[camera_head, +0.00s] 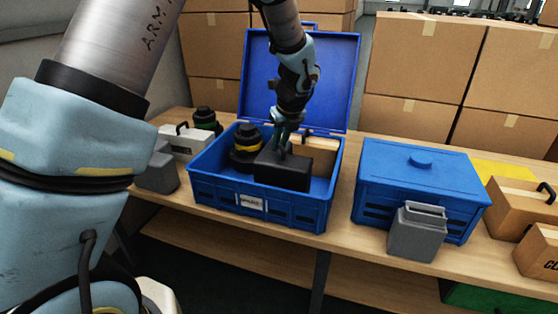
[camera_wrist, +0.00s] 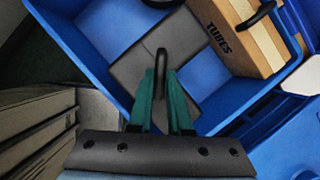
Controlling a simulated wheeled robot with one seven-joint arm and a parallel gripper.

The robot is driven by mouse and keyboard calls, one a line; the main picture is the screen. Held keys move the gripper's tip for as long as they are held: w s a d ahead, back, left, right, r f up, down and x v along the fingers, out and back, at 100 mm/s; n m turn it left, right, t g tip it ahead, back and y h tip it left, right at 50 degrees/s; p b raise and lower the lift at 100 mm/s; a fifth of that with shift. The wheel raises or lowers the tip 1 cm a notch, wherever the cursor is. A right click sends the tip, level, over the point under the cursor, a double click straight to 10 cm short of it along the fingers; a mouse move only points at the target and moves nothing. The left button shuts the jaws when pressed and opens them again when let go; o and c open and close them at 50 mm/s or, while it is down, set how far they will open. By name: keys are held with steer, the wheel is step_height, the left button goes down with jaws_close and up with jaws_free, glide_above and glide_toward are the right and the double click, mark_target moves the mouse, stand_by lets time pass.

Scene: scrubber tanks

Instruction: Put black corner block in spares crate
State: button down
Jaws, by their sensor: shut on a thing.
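The black corner block (camera_head: 283,172) is inside the open blue crate (camera_head: 212,185), near its front right. The crate has a small white label on its front, too small to read surely, and its lid (camera_head: 335,75) stands up behind. My gripper (camera_head: 283,150) reaches down from above, its green fingers shut on the block's black loop handle. The wrist view shows the dark block (camera_wrist: 133,70) between the crate walls, with the handle between my fingertips (camera_wrist: 163,85). Whether the block's underside touches the crate floor is hidden.
A wooden box marked TUBES (camera_wrist: 240,40) and a yellow-banded black canister (camera_head: 247,150) share the crate. A closed blue crate (camera_head: 425,175) stands to the right, with a grey bin (camera_head: 417,235) in front.

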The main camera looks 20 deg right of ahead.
mark_target(287, 164)
steer(key=shift+f, duration=2.4)
steer(key=c, duration=0.8)
jaws_free()
steer(key=shift+c, duration=0.2)
